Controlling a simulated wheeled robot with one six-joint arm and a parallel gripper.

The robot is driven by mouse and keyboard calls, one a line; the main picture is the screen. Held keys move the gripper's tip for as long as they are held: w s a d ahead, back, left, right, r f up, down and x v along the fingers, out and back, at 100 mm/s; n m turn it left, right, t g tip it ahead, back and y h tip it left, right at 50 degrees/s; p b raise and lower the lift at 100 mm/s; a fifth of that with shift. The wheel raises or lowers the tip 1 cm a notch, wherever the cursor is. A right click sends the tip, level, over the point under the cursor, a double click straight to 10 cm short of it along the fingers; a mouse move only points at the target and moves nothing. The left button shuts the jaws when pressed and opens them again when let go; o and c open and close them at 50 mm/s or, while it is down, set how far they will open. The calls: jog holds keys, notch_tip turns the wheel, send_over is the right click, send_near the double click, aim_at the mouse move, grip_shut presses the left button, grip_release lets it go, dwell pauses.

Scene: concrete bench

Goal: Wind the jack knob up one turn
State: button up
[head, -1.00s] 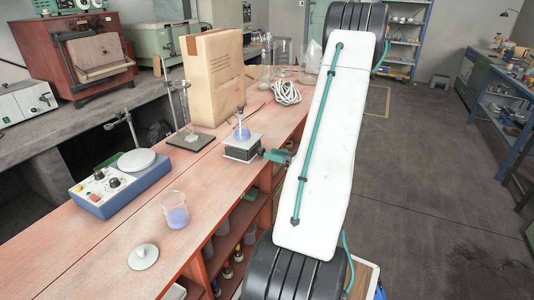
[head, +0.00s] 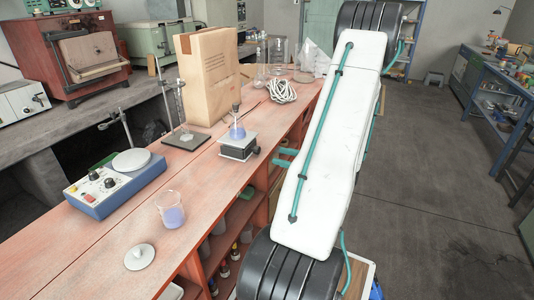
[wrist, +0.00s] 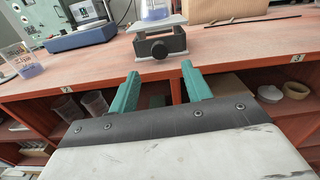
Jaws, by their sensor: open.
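The lab jack (head: 238,149) stands near the front edge of the red bench, with a flask of blue liquid (head: 237,131) on its top plate. Its dark knob (head: 256,150) sticks out toward my gripper; in the wrist view the knob (wrist: 159,49) faces me, ahead of the fingers. My gripper (head: 284,157) has green fingers, spread apart and empty, just off the bench edge. In the wrist view, my gripper (wrist: 160,76) has a clear gap between its fingertips and is apart from the knob. My arm hides part of the gripper in the head view.
Shelves lie under the bench edge.

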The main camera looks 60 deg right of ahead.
aim_at(259, 151)
jog(key=w, duration=0.7)
jog(key=shift+w+a, duration=0.3)
jog(key=shift+a, duration=0.05)
jog(key=c, duration=1)
jog(key=shift+m, duration=1.5)
